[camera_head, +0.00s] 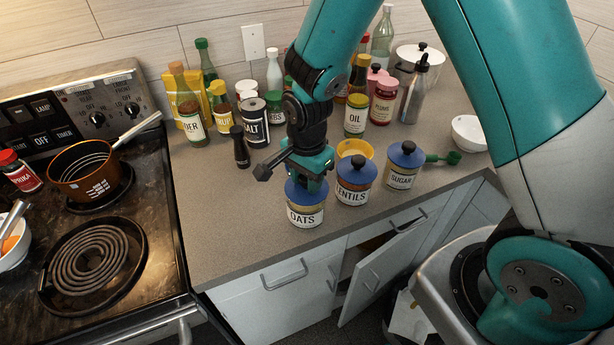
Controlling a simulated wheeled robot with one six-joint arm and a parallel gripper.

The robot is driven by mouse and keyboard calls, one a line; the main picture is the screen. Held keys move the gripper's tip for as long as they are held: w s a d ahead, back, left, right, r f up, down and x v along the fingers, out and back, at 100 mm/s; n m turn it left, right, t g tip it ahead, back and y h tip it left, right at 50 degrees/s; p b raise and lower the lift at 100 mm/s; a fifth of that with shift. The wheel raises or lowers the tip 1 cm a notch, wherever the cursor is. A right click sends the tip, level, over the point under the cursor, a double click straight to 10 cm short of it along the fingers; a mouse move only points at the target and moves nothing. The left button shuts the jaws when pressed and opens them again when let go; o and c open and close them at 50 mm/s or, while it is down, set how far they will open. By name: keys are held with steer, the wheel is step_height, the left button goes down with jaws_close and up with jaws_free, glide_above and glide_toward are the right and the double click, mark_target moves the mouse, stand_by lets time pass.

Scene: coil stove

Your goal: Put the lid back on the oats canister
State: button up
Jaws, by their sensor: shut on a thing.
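The oats canister (305,216) stands on the counter near its front edge, with a white label reading OATS. Its blue lid (293,192) sits at the top of the canister and looks level. My gripper (311,184) points down over the canister and is shut on the lid's top, where a knob would be. The fingers hide the knob and the middle of the lid. I cannot tell whether the lid is fully seated or just above the rim.
The lentils canister (353,190) stands close to the right, then the sugar canister (402,172), both with blue lids. A yellow bowl (355,148) is behind them. Bottles and jars crowd the back. Counter left of the oats is clear, beside the stove (95,265). A cabinet door (383,262) hangs open below.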

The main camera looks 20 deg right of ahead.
steer(key=o, duration=1.5)
steer(key=shift+r+p, duration=2.9)
steer(key=shift+r, duration=0.7)
steer(key=shift+f, duration=0.1)
jaws_close()
